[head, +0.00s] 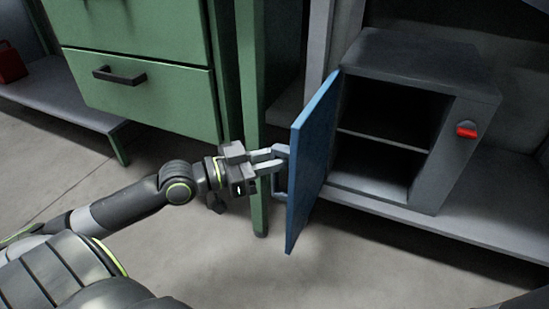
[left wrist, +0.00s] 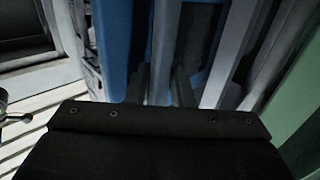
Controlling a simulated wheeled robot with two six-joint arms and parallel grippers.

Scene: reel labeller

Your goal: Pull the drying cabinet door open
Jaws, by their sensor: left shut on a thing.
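The drying cabinet (head: 400,75) is a grey box on a low shelf, with its blue door (head: 312,160) swung well open toward the left. Its inside shows one shelf and looks empty. The door handle (head: 281,178) is a grey bar on the door's outer face. My left gripper (head: 277,158) is shut on the handle at its upper part. In the left wrist view the blue door (left wrist: 122,40) rises close beside the fingers (left wrist: 160,85); the grip itself is partly hidden there. My right gripper does not show in either view.
A green drawer unit (head: 150,90) stands left of the cabinet, its green leg (head: 258,205) close behind my left gripper. A red switch (head: 466,129) is on the cabinet's front right. The grey shelf (head: 450,220) carries the cabinet. The floor in front is clear.

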